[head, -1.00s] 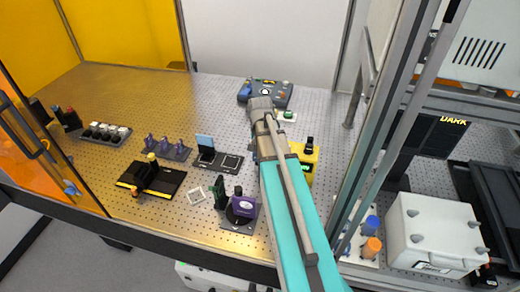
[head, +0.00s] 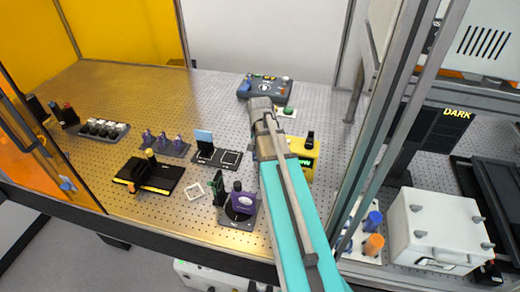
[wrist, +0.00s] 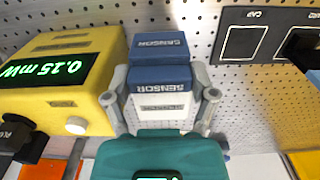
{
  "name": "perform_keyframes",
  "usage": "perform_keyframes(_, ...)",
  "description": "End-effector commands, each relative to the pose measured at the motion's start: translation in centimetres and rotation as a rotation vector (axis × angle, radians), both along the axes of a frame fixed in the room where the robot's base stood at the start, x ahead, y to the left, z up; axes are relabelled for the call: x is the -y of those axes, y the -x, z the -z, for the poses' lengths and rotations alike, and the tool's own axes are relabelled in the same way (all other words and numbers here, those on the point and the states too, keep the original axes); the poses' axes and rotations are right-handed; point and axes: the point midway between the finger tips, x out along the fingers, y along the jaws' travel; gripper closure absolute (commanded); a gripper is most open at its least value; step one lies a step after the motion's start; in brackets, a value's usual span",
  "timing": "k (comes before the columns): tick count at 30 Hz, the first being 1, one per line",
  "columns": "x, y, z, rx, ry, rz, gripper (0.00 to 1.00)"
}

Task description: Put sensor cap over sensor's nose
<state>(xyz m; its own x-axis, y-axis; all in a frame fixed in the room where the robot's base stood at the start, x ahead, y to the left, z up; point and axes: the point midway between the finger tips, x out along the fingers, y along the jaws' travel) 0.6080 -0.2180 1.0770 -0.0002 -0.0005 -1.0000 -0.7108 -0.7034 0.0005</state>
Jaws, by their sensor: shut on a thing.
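In the wrist view my gripper (wrist: 160,98) is shut on a blue block marked SENSOR (wrist: 159,84) with a white lettered face. A darker blue block marked SENSOR (wrist: 158,45) lies just beyond it; I cannot tell whether the two touch, or which is cap and which is sensor. In the head view my gripper (head: 263,106) is over the perforated table, and the arm hides what it holds. The black dock (head: 217,157) left of it also shows in the wrist view (wrist: 227,17); its square marked CAP (wrist: 252,42) is empty.
The yellow power meter (wrist: 55,75), reading 0.15 mW, stands close beside my gripper; the head view shows it right of my arm (head: 307,158). A control box (head: 265,88) stands behind. The purple device (head: 240,203) is front left. A metal frame post (head: 385,150) rises at right.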

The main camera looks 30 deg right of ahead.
Motion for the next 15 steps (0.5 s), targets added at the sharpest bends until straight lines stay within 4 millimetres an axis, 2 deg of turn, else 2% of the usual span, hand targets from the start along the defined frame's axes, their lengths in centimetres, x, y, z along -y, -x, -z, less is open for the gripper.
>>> perform_keyframes(15,-0.06,-0.02,0.35,0.0,0.0,-0.001,0.57)
